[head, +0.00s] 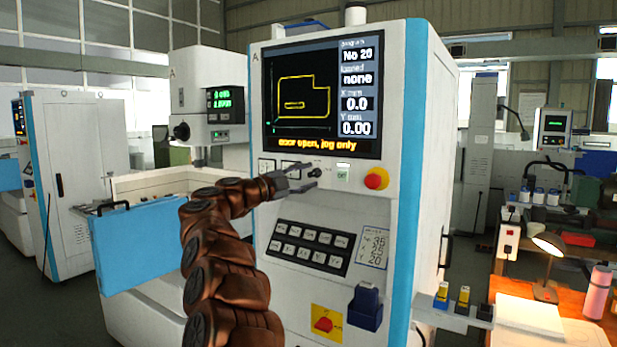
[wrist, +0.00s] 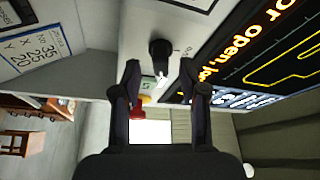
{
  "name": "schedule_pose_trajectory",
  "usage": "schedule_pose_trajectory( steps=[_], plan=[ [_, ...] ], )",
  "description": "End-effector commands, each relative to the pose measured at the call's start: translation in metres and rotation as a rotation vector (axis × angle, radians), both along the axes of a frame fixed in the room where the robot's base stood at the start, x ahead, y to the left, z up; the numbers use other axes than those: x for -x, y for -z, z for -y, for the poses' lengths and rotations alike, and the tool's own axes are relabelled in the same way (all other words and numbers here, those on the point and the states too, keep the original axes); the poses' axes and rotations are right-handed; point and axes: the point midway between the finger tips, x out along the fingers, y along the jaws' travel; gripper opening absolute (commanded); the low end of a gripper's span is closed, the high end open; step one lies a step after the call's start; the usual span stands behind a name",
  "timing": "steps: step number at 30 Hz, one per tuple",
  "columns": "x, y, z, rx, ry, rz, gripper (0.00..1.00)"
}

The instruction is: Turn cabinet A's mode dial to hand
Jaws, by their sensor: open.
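Cabinet A (head: 405,130) is a white and blue control cabinet with an "A" at its top left. Its black mode dial (head: 315,173) sits on the panel strip under the screen, and it also shows in the wrist view (wrist: 160,50). A pale mark shows at the knob's lower end in the wrist view; the lettering around it is too small to read. My gripper (head: 302,177) is open in front of the panel, its fingers either side of the dial's line. In the wrist view the dial lies just beyond the gap between the fingertips (wrist: 160,75). I cannot tell whether they touch it.
The screen (head: 310,92) reads "door open, jog only". A green button (head: 343,172) and a red emergency stop (head: 376,179) sit right of the dial. A key block (head: 308,247) and a red switch on yellow (head: 326,322) are below. A blue door (head: 140,245) stands left.

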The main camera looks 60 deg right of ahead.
Motion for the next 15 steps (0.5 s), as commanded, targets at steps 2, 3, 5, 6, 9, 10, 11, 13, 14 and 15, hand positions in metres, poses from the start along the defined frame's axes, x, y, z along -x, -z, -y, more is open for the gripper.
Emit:
schedule_pose_trajectory(
  steps=[2, 3, 5, 6, 9, 10, 11, 13, 14, 15],
  plan=[
    [-0.005, 0.000, -0.010, 0.000, -0.006, 0.000, 0.43],
    [-0.006, 0.001, -0.016, 0.001, -0.007, 0.000, 0.43],
    [-0.010, 0.002, -0.027, 0.000, -0.005, 0.000, 0.43],
    [-0.013, 0.004, -0.034, 0.000, -0.005, -0.001, 0.43],
    [-0.020, 0.007, -0.053, 0.000, -0.007, -0.002, 0.43],
    [-0.021, 0.008, -0.058, 0.000, -0.004, -0.001, 0.43],
    [-0.023, 0.008, -0.063, 0.000, -0.003, 0.001, 0.43],
    [-0.027, 0.009, -0.074, 0.001, -0.006, 0.000, 0.43],
    [-0.028, 0.010, -0.078, 0.001, -0.006, 0.000, 0.43],
    [-0.030, 0.011, -0.083, 0.001, -0.006, -0.001, 0.43]
  ],
)
